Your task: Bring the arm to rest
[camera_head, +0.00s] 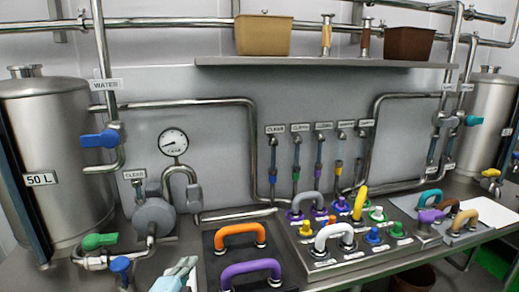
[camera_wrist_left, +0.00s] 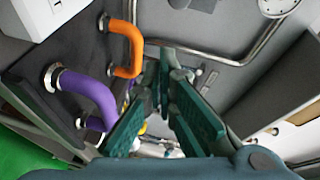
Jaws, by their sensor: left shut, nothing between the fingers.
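My left gripper (camera_head: 178,274) shows at the bottom edge of the head view, left of the dark panel with the orange handle (camera_head: 241,235) and the purple handle (camera_head: 251,270). In the left wrist view its dark green fingers (camera_wrist_left: 166,78) come together at the tips, shut with nothing between them. The purple handle (camera_wrist_left: 90,95) and orange handle (camera_wrist_left: 128,45) stand to the left of the fingers there, apart from them. Most of my left arm is out of the head view. My right gripper is in neither view.
A steel tank marked 50 L (camera_head: 62,155) stands at left, with a blue valve (camera_head: 100,139), a green valve (camera_head: 100,241) and a pump (camera_head: 153,216) near the gripper. A crowded panel of knobs and handles (camera_head: 335,237) lies to the right. A shelf (camera_head: 320,63) holds two bins.

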